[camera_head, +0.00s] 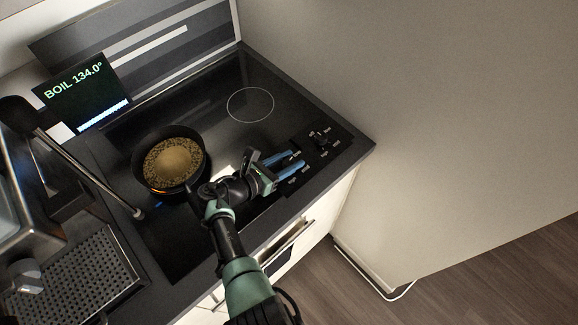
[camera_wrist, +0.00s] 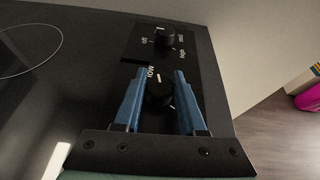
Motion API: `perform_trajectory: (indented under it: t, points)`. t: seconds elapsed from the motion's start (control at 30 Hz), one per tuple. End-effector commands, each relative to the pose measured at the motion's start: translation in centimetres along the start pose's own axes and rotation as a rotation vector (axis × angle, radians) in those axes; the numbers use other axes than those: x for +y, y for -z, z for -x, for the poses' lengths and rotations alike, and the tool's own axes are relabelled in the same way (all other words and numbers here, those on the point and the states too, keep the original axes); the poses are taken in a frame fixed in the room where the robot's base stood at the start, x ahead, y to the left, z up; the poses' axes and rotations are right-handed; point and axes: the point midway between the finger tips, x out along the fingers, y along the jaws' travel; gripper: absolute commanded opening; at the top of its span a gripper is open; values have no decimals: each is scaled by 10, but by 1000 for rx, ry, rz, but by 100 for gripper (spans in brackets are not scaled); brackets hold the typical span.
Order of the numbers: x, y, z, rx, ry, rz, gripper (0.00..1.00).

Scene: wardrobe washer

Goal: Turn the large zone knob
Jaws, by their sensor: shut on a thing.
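Two black knobs sit on the control panel at the cooktop's right end. My gripper (camera_head: 297,159) has its blue fingers on either side of the near knob (camera_wrist: 159,94), which shows between them in the wrist view. The gripper (camera_wrist: 158,77) is shut on this knob. The far knob (camera_head: 320,139) stands free beyond the fingertips, and it also shows in the wrist view (camera_wrist: 165,38). The small labels do not let me tell for sure which knob is the large zone's. In the head view the fingers mostly hide the near knob.
A dark pan (camera_head: 137,174) with grainy food stands on the cooktop, with an orange glow under it. An empty ring zone (camera_head: 250,105) lies behind. A display (camera_head: 75,92) reads BOIL 134.0°. A wall (camera_head: 440,110) rises right of the counter.

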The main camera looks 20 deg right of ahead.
Motion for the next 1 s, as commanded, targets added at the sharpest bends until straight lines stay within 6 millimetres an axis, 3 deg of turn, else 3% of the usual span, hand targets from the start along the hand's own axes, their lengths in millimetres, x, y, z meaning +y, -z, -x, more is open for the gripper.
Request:
perform_trajectory:
  t: [0.37, 0.93, 0.97, 1.0]
  points:
    - [1, 0, -1, 4, 151, -66, 0]
    - [0, -3, 0, 6, 177, -75, 0]
    - [0, -3, 0, 6, 177, -75, 45]
    - [0, -3, 0, 6, 177, -75, 52]
